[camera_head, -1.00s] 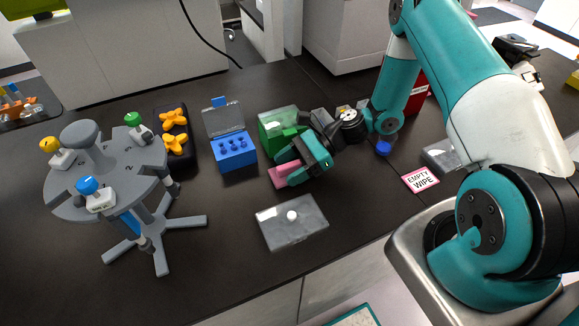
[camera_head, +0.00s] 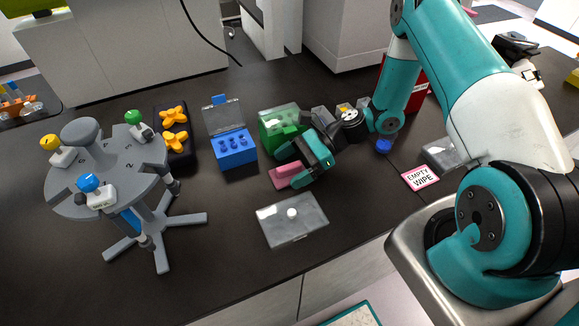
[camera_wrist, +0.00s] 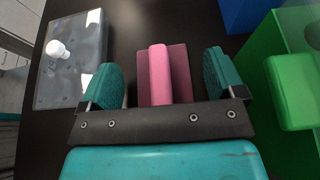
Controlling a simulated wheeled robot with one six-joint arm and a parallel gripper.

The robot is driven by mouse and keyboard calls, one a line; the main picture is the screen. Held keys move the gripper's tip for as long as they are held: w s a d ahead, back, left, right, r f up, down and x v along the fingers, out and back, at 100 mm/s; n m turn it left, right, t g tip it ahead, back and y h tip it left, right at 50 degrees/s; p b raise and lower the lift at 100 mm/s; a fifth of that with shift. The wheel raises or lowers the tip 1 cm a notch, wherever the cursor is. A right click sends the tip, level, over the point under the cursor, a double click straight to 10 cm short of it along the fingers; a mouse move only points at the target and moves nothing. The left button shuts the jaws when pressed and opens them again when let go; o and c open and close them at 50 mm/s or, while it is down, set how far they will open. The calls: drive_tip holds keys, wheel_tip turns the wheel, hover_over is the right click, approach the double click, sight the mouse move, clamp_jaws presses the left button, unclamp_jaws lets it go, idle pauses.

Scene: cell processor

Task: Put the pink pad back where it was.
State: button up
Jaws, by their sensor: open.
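The pink pad (camera_head: 284,176) lies on the dark bench top in front of the green box. It has a flat base with a raised grip bar along it, and in the wrist view the pad (camera_wrist: 168,75) sits between my two fingers. My gripper (camera_head: 301,167) is low over the pad, with its teal fingers spread. In the wrist view the gripper (camera_wrist: 168,78) shows a clear gap on each side of the grip bar. The gripper hides the right end of the pad in the head view.
A green box (camera_head: 280,128) and a blue box (camera_head: 236,152) stand behind the pad. A grey lid with a white knob (camera_head: 292,222) lies in front. A label reading "EMPTY WIPE" (camera_head: 421,178) is at the right. A grey rotor stand (camera_head: 150,215) is at the left.

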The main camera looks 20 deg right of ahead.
drive_tip(key=b+v, duration=0.3)
drive_tip(key=v, duration=0.7)
drive_tip(key=shift+d+f, duration=0.1)
drive_tip(key=shift+d, duration=0.35)
drive_tip(key=shift+r, duration=0.5)
drive_tip(key=s+a+r+n+g+h, duration=0.1)
drive_tip(key=s+a+r+n+h, duration=0.15)
drive_tip(key=a+r+n, duration=0.3)
drive_tip(key=s+a+r+n+g+h, duration=0.1)
drive_tip(key=s+a+r+n+h, duration=0.15)
drive_tip(key=a+r+n, duration=0.35)
drive_tip(key=s+a+r+n+t+h, duration=0.1)
drive_tip(key=s+r+n+h, duration=0.1)
drive_tip(key=s+r+n, duration=0.2)
drive_tip(key=s+a+r+n+t+h, duration=0.1)
drive_tip(key=s+a+r+n+h, duration=0.1)
drive_tip(key=s+r+n, duration=0.3)
drive_tip(key=s+n, duration=0.4)
drive_tip(key=shift+s+a+n, duration=0.3)
drive_tip(key=shift+a+n, duration=0.05)
drive_tip(key=shift+r, duration=0.1)
